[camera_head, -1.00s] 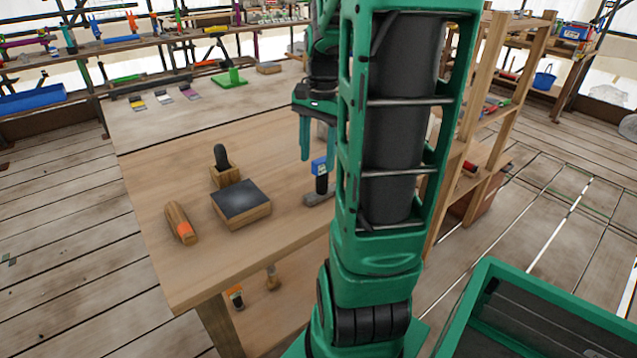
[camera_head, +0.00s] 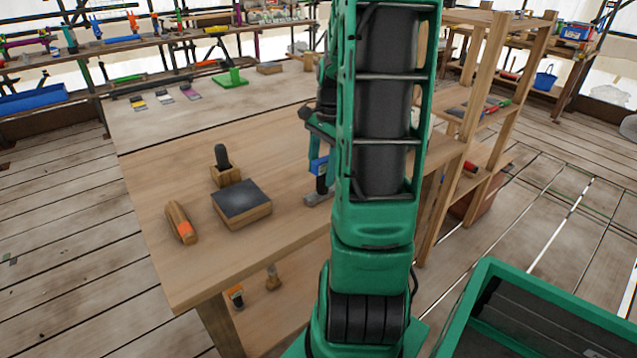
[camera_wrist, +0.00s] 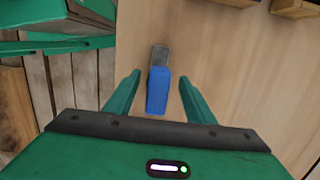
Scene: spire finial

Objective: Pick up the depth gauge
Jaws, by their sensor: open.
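The depth gauge (camera_head: 319,178) stands on the wooden workbench, with a blue upper part and a grey foot, partly hidden by my arm in the head view. In the wrist view the blue depth gauge (camera_wrist: 157,92) lies between the two green fingers of my gripper (camera_wrist: 157,95), with a gap on each side. The fingers are open and do not touch it. In the head view my gripper is mostly hidden behind my arm, close to the gauge.
On the workbench (camera_head: 270,262) left of the gauge are a dark-topped wooden block (camera_head: 241,201), a wooden holder with a black handle (camera_head: 224,168) and a wooden tool with an orange mark (camera_head: 181,222). A wooden shelf rack (camera_head: 468,120) stands to the right.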

